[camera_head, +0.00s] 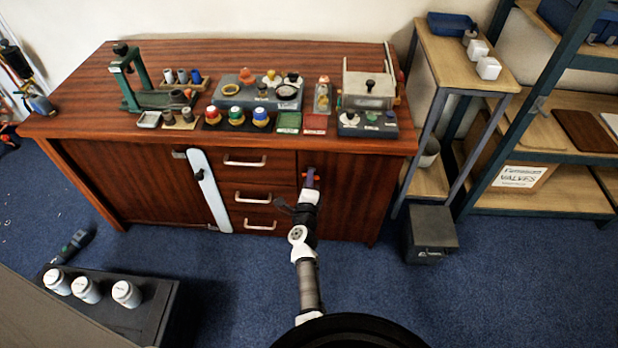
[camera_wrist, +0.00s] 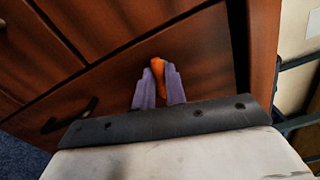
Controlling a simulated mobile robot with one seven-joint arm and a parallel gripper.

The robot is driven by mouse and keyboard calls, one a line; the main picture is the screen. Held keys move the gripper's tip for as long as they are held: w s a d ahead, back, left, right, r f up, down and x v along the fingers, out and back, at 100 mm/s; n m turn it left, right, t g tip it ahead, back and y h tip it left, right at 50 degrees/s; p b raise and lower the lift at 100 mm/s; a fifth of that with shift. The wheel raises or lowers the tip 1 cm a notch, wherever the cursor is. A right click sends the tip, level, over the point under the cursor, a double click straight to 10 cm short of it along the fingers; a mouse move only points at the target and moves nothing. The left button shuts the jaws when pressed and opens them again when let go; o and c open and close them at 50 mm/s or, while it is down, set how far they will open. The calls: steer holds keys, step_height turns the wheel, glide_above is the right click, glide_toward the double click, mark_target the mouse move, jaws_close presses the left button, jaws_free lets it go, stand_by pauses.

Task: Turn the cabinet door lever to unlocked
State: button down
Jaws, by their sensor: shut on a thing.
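The orange lever (camera_wrist: 158,68) sits on the reddish-brown cabinet door (camera_wrist: 200,55) in the wrist view. The two purple fingers of my gripper (camera_wrist: 158,86) are closed on it, one on each side. In the head view my gripper (camera_head: 310,179) reaches the upper left part of the right-hand cabinet door (camera_head: 350,200). Only a small bit of the orange lever (camera_head: 317,178) shows there. The door looks shut.
Drawers with pale handles (camera_head: 253,197) lie left of the door. A black handle (camera_wrist: 69,116) shows at lower left in the wrist view. The worktop (camera_head: 150,52) above holds several items. A dark box (camera_head: 430,235) stands on the floor at right.

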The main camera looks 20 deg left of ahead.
steer(key=shift+r+n+p, duration=0.1)
steer(key=shift+n+p, duration=0.25)
steer(key=shift+n, duration=0.85)
steer(key=shift+w, duration=0.1)
steer(key=c, duration=1.4)
jaws_free()
steer(key=shift+c, duration=0.2)
steer(key=shift+s+f, duration=0.2)
